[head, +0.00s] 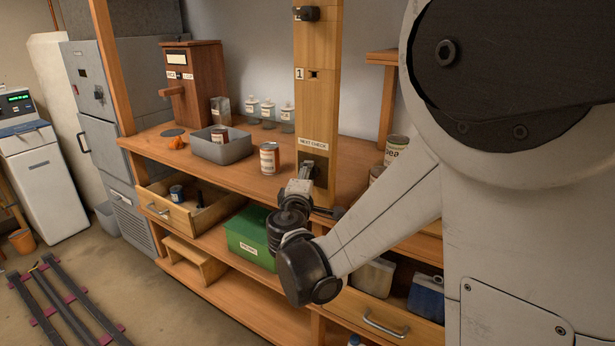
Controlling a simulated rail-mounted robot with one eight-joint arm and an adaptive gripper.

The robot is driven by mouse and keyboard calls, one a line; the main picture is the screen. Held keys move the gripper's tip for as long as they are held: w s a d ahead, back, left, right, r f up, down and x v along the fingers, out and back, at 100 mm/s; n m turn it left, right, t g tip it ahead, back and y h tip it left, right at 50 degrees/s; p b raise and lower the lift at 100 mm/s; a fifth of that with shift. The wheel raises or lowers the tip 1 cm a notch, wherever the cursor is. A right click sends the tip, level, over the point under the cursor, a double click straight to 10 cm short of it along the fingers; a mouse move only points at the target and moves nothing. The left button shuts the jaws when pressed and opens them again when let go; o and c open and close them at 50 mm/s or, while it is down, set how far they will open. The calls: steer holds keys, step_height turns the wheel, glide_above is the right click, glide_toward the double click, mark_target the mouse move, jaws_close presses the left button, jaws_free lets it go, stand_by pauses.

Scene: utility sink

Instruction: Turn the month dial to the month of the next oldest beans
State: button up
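A wooden post (318,110) stands at the workbench and carries a "NEXT CHECK" label (317,142). A metal plate (318,161) sits just below the label. My gripper (310,172) is in front of this plate and hides most of what is on it, so I cannot read a dial or month. Whether the fingers are open, shut or touching is too small to tell. A labelled can (269,158) stands on the bench left of the post. Another can (220,134) is in a grey bin (222,152). A can with "bea" lettering (396,148) stands to the right.
White-lidded jars (268,110) and a wooden dispenser (194,80) stand at the back. An open drawer (190,215) and a green box (249,240) are below the benchtop. Floor rails (58,305) run at the left.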

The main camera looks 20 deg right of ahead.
steer(key=c, duration=0.5)
steer(key=shift+r+n+g+p, duration=0.1)
steer(key=shift+n+g+p, duration=0.45)
steer(key=shift+n, duration=1.15)
steer(key=shift+g, duration=0.25)
steer(key=o, duration=1.2)
steer(key=shift+c, duration=0.2)
steer(key=shift+a, duration=0.1)
steer(key=v, duration=1.2)
steer(key=shift+r, duration=0.1)
